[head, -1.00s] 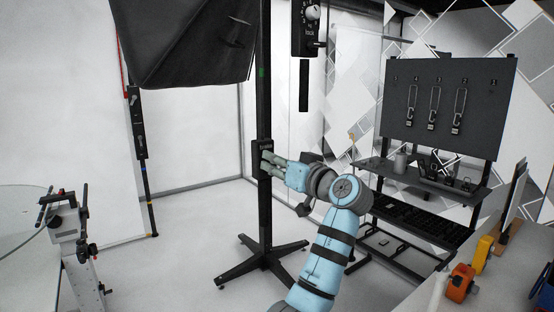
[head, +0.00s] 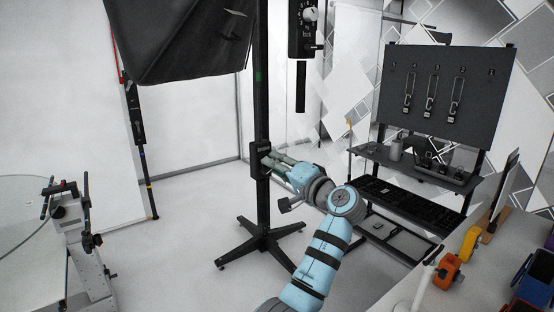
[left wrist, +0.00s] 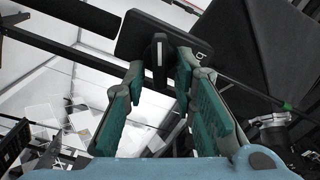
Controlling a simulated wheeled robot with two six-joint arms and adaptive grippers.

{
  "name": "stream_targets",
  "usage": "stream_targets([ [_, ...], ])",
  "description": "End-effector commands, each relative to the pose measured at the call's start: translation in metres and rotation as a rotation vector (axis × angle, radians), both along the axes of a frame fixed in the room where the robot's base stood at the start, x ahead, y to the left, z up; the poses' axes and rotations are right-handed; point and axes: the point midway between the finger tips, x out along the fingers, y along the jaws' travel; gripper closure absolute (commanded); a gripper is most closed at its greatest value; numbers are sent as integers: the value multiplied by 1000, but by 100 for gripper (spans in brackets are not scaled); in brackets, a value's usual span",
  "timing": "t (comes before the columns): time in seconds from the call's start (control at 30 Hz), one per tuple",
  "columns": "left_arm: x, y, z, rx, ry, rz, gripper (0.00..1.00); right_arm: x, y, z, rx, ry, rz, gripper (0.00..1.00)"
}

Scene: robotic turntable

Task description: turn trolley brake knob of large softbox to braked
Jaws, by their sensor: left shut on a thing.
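The large softbox (head: 180,45) is a big black box at the top left of the head view. Beside it a black stand post (head: 262,105) rises from a star-shaped base (head: 262,238). A small black brake box (head: 256,150) sits on the post. My left gripper (head: 267,161) is at this box, with its fingers shut on the knob, which they hide in the head view. In the left wrist view the dark brake knob (left wrist: 159,50) with a pale line stands between the fingertips, in front of the box plate (left wrist: 135,35). My right gripper is out of view.
A second control box (head: 306,28) with a white dial hangs at the top. A panel with hooks (head: 445,90) and a shelf (head: 410,165) stand at right. A table with orange and yellow items (head: 447,272) is front right. A round turntable (head: 25,240) is at left.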

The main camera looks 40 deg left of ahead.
Motion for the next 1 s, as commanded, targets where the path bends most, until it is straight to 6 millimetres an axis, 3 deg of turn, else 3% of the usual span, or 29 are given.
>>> stream_targets([
  [0.5, 1, 0, -5, 107, 352, 0, 100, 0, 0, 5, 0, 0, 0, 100],
  [1.0, 1, 0, -6, 128, 425, -1, 100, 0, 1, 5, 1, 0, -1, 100],
])
